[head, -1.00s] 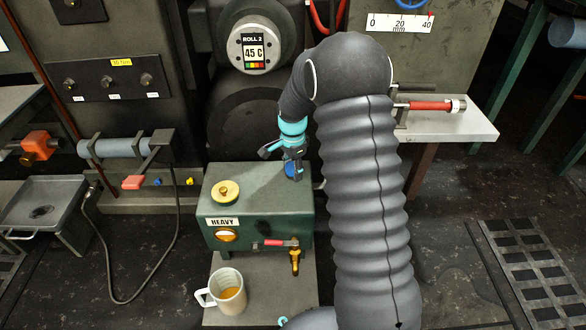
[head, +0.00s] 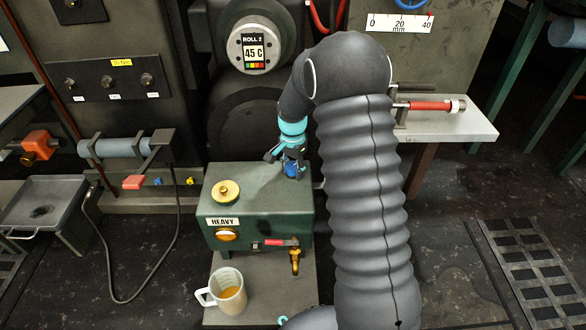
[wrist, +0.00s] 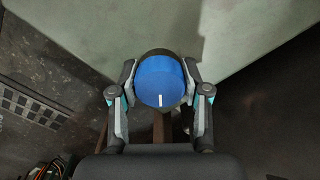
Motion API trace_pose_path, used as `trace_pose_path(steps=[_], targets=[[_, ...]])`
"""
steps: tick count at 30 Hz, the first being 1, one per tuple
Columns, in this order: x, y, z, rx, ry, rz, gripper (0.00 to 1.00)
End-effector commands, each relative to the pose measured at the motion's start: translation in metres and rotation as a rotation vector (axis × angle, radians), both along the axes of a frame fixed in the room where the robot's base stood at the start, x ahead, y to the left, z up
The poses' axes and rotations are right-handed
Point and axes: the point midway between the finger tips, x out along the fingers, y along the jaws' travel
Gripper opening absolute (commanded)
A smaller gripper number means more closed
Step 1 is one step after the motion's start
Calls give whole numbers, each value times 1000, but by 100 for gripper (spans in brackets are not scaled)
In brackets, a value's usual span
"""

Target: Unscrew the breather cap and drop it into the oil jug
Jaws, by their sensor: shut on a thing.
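The blue breather cap (head: 291,170), round with a white mark, is on the right part of the top of the green box labelled HEAVY (head: 255,184). In the wrist view the cap (wrist: 161,82) sits between both fingers of my gripper (wrist: 160,100), which is shut on it. In the head view my gripper (head: 290,160) points down onto the cap and hides part of it. I cannot tell whether the cap is still seated in the box. The white oil jug (head: 228,303), with amber oil inside, stands on the grey plate in front of the box.
A yellow cap (head: 226,191) is on the box's left top. A red-handled brass tap (head: 294,258) juts from the box front above the grey plate (head: 275,290). A roll-end gauge (head: 254,48) stands behind. A black cable hangs at left.

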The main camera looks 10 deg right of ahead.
Motion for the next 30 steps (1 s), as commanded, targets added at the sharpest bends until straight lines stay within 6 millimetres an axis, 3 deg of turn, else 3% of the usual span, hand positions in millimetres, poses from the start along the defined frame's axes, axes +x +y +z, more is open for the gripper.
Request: trace_pose_path(steps=[4,14,21,30], targets=[[-1,0,-1,0,3,89,16],[-1,0,-2,0,4,116,16],[-1,0,-2,0,3,275,16],[-1,0,-2,1,3,294,16]])
